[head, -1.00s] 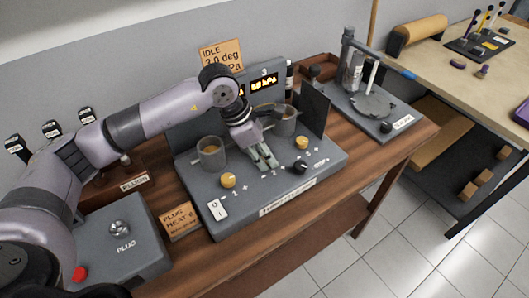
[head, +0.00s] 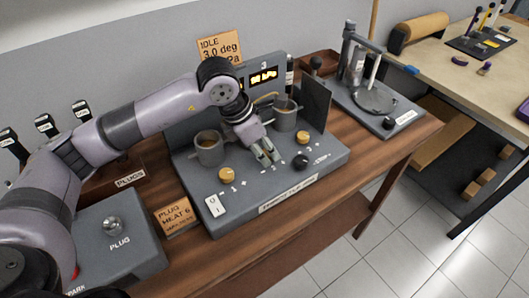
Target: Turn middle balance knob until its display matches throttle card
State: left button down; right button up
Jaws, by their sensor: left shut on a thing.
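The grey throttle bench (head: 240,200) stands on the wooden table, with a row of yellow knobs on its top. The left yellow knob (head: 226,174) and right yellow knob (head: 303,137) show clearly. My left gripper (head: 267,157) points down between them and is shut on the middle balance knob, which its fingers hide. The orange display under the 3 (head: 264,76) is lit, but its digits are blurred. My arm hides the middle display. My right gripper is out of view.
A black knob (head: 301,161) sits near the front right of the bench, and a white switch (head: 215,205) at its front left. Metal cups (head: 208,149) stand behind the knobs. A plug tester box (head: 115,240) is at left, a grey fixture (head: 375,105) at right.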

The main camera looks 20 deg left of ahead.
pick_arm(q)
jog(key=shift+f+n+t+y+b, duration=0.1)
jog(key=shift+n+t+y+b, duration=0.2)
jog(key=shift+n+b, duration=0.85)
jog(key=shift+n, duration=0.25)
jog(key=c, duration=1.5)
grip_release()
jog(key=shift+c, duration=0.2)
jog(key=v, duration=1.2)
jog(key=shift+d, duration=0.2)
